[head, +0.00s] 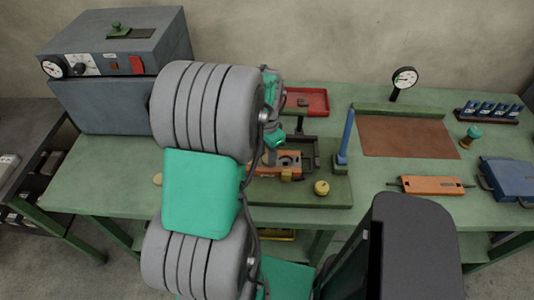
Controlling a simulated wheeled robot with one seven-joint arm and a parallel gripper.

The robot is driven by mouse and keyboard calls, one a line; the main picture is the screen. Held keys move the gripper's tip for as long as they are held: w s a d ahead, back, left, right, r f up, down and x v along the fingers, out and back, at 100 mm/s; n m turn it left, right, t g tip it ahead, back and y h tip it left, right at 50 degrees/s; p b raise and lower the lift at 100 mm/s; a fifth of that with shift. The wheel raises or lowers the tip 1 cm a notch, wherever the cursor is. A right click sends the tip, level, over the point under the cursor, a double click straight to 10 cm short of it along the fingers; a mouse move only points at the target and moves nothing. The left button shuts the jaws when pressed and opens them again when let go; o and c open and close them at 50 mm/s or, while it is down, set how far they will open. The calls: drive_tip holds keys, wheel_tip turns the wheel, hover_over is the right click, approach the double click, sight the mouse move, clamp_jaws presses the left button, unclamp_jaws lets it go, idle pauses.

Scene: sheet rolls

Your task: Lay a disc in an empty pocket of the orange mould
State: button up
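An orange block (291,158), which looks like the mould, sits on a dark green base (330,190) near the middle of the table. A dark round pocket shows in its top; its left part is hidden behind my arm. My gripper seems to be over the block's left side, but my arm hides most of it, so its fingers cannot be made out. A small yellowish round piece (158,180) peeks out left of my arm; I cannot tell whether it is a disc. No disc is clearly visible.
Right are a brown mat (405,137), an orange handled plate (432,185) and a blue case (508,178). A grey machine (110,100) stands left.

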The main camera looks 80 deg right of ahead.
drive_tip(key=o, duration=0.4)
wheel_tip(320, 180, up, 8)
drive_tip(key=shift+f+b, duration=0.1)
drive_tip(key=shift+b, duration=0.35)
idle(0.5)
